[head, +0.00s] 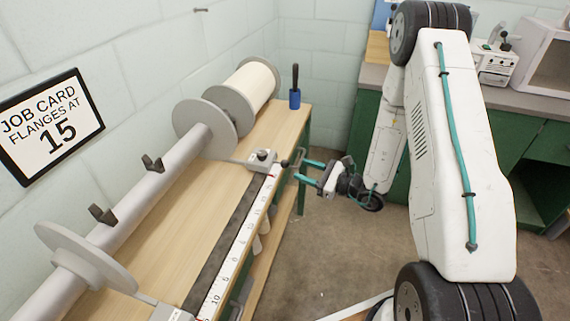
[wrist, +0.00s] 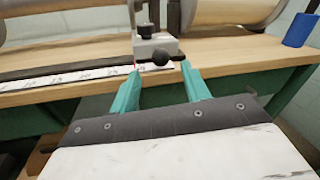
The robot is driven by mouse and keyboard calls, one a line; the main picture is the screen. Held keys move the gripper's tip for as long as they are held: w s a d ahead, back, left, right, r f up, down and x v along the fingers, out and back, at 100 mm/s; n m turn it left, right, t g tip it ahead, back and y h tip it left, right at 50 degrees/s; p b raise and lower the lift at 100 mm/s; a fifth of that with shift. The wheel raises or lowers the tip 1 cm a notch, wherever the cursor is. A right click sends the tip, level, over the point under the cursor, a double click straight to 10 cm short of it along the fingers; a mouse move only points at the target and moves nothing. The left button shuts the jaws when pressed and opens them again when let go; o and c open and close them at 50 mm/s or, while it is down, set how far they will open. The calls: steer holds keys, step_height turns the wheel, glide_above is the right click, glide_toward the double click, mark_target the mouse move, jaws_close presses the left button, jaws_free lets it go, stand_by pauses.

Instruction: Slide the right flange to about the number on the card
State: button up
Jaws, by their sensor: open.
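The job card (head: 51,126) on the wall reads "FLANGES AT 15". The right flange (head: 186,120) is a grey disc at the far part of the beam tube. A thin arm joins it to a grey block (head: 262,158) with a black knob, beside the scale (head: 243,230). A dark ball handle (wrist: 160,57) sticks out of the block's front. My gripper (head: 301,168) is open just off the bench front. In the wrist view its teal fingers (wrist: 160,72) point at the ball handle, which appears between their tips; contact cannot be told. The scale number at the block is too small to read.
The left flange (head: 88,258) and its block (head: 172,313) are at the near end. Wall brackets (head: 103,214) stand behind the beam. A yarn spool (head: 252,83) and a blue holder (head: 295,97) are at the far end. The floor right of the bench is clear.

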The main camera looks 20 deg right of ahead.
mark_target(285, 163)
steer(key=x, duration=0.7)
steer(key=shift+w+a, duration=0.15)
steer(key=shift+w, duration=0.15)
